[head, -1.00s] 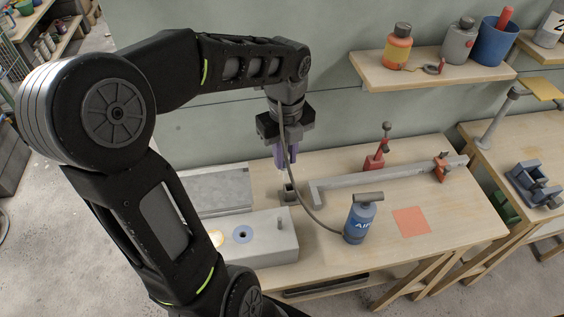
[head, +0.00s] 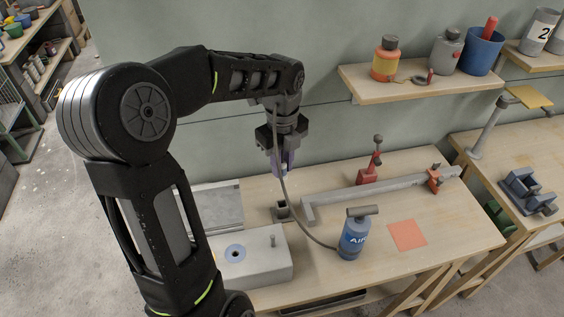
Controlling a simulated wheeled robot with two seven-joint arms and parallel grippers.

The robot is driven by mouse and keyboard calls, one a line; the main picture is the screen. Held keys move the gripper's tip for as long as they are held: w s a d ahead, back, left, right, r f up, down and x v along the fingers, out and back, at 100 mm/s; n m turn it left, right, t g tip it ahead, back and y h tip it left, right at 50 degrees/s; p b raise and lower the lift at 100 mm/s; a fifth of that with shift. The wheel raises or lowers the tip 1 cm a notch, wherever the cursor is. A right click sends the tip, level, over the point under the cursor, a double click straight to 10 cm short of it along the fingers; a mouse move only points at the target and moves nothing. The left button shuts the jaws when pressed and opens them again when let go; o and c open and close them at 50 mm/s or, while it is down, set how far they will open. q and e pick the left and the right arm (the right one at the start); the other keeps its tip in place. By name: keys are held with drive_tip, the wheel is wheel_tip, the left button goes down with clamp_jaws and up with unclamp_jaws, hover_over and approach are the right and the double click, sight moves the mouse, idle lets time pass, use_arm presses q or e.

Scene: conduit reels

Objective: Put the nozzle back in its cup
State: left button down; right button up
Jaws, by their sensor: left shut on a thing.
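My left gripper (head: 284,168) points down above the bench, with purple fingers shut on the nozzle, which is mostly hidden between them. A grey hose (head: 287,202) runs from beside the gripper down to the blue AIR pump (head: 354,238) on the bench. A small dark square cup (head: 282,210) stands on the bench below the gripper, with a clear gap between them. Whether the nozzle is exactly over the cup I cannot tell. My right gripper is not in view.
A grey block (head: 262,262) with a round blue-ringed hole and a peg stands in front of the cup. A long grey bar clamp (head: 350,196) lies to its right. An orange square (head: 408,235) marks the bench. A shelf (head: 400,88) with bottles hangs behind.

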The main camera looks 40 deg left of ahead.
sight(282, 180)
use_arm(q)
drive_tip(key=shift+n, duration=0.5)
drive_tip(key=shift+f+b, duration=1.55)
drive_tip(key=shift+f, duration=0.95)
drive_tip(key=shift+f, duration=0.25)
drive_tip(key=shift+f+b, duration=1.7)
drive_tip(key=shift+f, duration=0.85)
drive_tip(key=c, duration=1.2)
unclamp_jaws()
